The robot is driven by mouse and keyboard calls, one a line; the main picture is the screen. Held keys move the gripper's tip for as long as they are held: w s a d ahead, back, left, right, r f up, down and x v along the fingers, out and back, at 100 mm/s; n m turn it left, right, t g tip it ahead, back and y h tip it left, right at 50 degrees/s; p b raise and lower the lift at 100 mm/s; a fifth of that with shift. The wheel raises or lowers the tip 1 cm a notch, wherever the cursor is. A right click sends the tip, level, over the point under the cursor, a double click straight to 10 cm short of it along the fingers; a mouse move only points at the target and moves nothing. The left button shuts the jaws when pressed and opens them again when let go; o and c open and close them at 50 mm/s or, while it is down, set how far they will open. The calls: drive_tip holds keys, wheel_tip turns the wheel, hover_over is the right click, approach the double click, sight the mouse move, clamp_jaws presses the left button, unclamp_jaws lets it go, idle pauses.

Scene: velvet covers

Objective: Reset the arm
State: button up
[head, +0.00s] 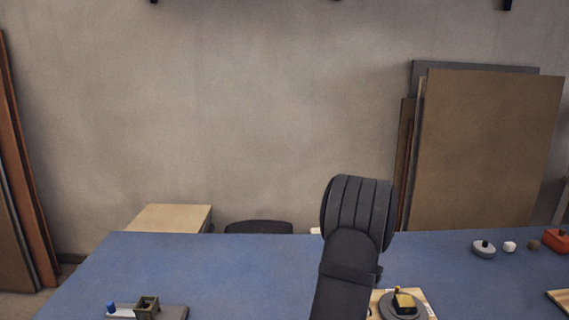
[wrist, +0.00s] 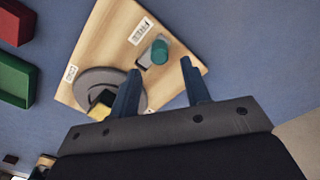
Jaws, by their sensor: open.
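My arm rises in the middle of the head view, and its fingers do not show there. In the wrist view my gripper (wrist: 160,90) is open, with its two dark blue fingers apart and nothing between them. Past the fingers is a wooden board (wrist: 115,35) with paper labels. A grey round disc (wrist: 85,85) with a yellow block (wrist: 100,106) lies on the board. A teal cylinder (wrist: 159,51) stands on a grey piece near the board's edge. In the head view the disc (head: 389,309) with its dark and yellow block (head: 404,303) shows just right of my arm.
The blue table (head: 220,275) is largely clear left of my arm. A small box and a blue knob (head: 111,307) sit at front left. A grey dish (head: 484,251), small lumps and an orange box (head: 557,241) sit at right. Red (wrist: 14,22) and green (wrist: 15,80) blocks lie left in the wrist view.

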wheel_tip(320, 180, down, 6)
drive_tip(key=shift+r, duration=0.25)
drive_tip(key=shift+d+r, duration=0.1)
drive_tip(key=shift+d, duration=0.1)
drive_tip(key=shift+o, duration=0.3)
drive_tip(key=o, duration=1.1)
drive_tip(key=shift+r, duration=0.15)
drive_tip(key=shift+c, duration=0.2)
drive_tip(key=shift+o, duration=0.7)
wheel_tip(320, 180, up, 17)
drive_tip(key=d+n, duration=0.1)
drive_tip(key=n, duration=0.5)
drive_tip(key=shift+d, duration=0.15)
wheel_tip(320, 180, down, 10)
drive_tip(key=shift+r+n, duration=0.25)
drive_tip(key=shift+n, duration=0.15)
